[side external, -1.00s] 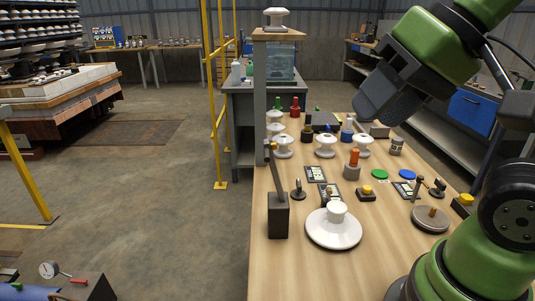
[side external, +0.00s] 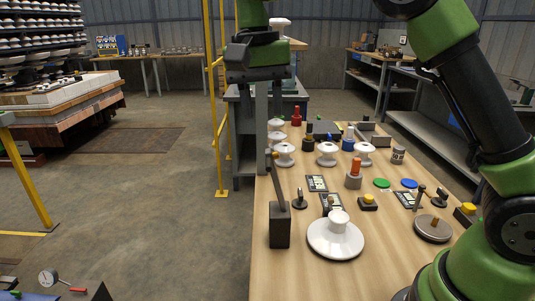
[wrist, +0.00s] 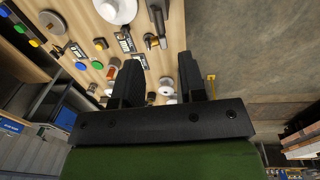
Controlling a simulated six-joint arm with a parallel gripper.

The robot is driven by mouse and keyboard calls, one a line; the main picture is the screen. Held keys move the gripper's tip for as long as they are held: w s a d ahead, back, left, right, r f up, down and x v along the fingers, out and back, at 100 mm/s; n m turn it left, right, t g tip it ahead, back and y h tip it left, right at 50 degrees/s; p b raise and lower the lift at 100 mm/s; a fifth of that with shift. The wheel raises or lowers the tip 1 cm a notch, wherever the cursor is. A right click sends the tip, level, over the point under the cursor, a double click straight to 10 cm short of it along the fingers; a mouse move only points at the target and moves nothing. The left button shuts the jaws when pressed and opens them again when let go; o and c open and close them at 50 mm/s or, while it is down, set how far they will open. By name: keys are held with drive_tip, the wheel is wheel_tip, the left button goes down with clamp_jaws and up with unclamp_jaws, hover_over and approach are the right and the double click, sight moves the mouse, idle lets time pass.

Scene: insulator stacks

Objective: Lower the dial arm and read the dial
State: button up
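A round white dial gauge (side external: 47,278) with a red-tipped rod shows at the lower left of the side view; its reading is too small to make out. A dark block (side external: 280,226) stands at the bench's front left. A raised, slightly tilted lever (side external: 276,178) with a brown knob rises from it. I cannot tell which of these is the dial arm. My gripper (side external: 262,95) is above the left side of the bench, apart from the lever in the picture. In the wrist view, its two fingers (wrist: 158,65) are apart with nothing held between them.
A large white insulator (side external: 335,238) stands right of the block. Small insulators (side external: 326,153), an orange-topped part (side external: 354,174), yellow buttons (side external: 368,202) and green and blue discs crowd the bench (side external: 300,275). A yellow rail (side external: 221,150) stands left of it.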

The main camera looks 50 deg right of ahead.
sight(268, 162)
drive_tip(key=f, duration=0.9)
drive_tip(key=shift+s+d+f, duration=0.15)
drive_tip(key=shift+s+d, duration=0.15)
drive_tip(key=shift+c, duration=0.2)
clamp_jaws()
